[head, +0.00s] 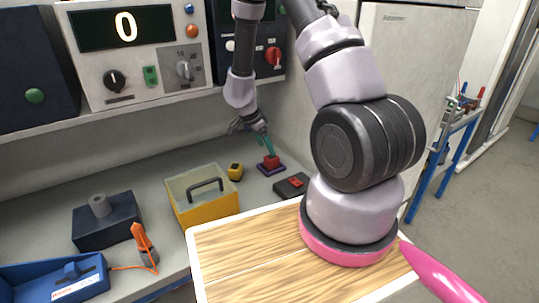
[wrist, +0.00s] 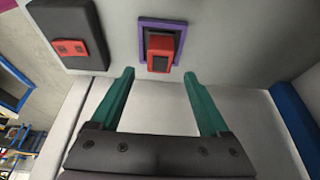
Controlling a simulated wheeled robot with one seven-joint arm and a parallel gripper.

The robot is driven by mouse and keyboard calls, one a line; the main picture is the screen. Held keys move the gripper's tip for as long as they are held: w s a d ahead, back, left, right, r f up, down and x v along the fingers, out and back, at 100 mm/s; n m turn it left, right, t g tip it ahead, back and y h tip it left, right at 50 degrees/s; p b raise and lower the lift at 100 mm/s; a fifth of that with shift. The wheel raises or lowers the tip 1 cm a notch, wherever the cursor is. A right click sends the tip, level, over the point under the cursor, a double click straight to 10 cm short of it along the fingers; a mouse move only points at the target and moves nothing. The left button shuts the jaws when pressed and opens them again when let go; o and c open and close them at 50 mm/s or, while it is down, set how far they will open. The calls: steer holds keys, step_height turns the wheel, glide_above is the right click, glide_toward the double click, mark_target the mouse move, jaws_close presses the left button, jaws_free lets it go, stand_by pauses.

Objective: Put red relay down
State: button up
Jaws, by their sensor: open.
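The red relay (wrist: 159,52) is a small red block with a dark top. It stands in a purple square frame (wrist: 144,35) on the grey worktop. In the head view the relay (head: 271,162) sits on the purple base (head: 272,170) near the back wall. My gripper (wrist: 159,76) has two green fingers, spread wide with nothing clamped between them. Their tips are level with the near end of the relay, one to each side and apart from it. In the head view my gripper (head: 267,144) is just above the relay, and the finger contact is too small to judge.
A black box with a red switch (head: 292,185) lies close to the right of the purple base. A yellow device (head: 235,171) and a yellow case (head: 203,200) stand to the left. A shelf with control panels (head: 140,50) hangs above.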

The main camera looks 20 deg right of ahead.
steer(key=v, duration=0.5)
steer(key=shift+s, duration=0.1)
stand_by(0.3)
